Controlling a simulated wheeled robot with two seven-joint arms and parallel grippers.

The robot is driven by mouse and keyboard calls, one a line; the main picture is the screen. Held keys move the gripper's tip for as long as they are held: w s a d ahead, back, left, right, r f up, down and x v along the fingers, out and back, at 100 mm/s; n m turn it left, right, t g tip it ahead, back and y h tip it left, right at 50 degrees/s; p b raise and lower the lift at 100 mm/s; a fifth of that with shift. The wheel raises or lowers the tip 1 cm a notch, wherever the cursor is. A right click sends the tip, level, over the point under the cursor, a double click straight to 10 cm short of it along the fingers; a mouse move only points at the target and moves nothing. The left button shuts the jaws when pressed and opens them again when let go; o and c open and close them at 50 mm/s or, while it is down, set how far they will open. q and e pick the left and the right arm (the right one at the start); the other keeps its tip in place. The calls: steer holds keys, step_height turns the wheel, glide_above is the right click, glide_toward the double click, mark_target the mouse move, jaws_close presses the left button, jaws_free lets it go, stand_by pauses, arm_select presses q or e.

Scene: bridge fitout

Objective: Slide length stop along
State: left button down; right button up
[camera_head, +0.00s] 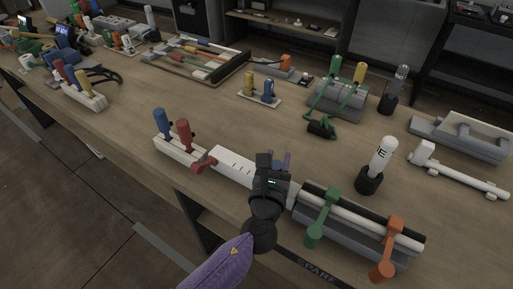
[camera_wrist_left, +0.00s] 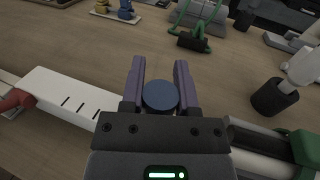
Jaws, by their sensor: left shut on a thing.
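My left gripper (camera_head: 276,160) is over the bench near its front edge, its arm coming in from below. In the left wrist view its purple fingers (camera_wrist_left: 159,72) are shut on a round blue knob (camera_wrist_left: 161,96), which appears to be the length stop's grip. A white bar with dark graduation marks (camera_head: 232,165) runs out left of the gripper, and it shows in the left wrist view too (camera_wrist_left: 72,94). The gripper hides the stop's body and the bar's right end. My right gripper is not in view.
A grey fixture with a white rod (camera_head: 350,223), a green lever (camera_head: 320,218) and an orange lever (camera_head: 387,250) lies right of the gripper. A white base with blue and red handles (camera_head: 183,132) is at left.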

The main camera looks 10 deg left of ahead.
arm_select(q)
steer(key=shift+s+d, duration=0.15)
steer(key=shift+d, duration=0.15)
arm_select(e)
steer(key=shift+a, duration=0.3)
arm_select(q)
steer(key=shift+c, duration=1.8)
jaws_free()
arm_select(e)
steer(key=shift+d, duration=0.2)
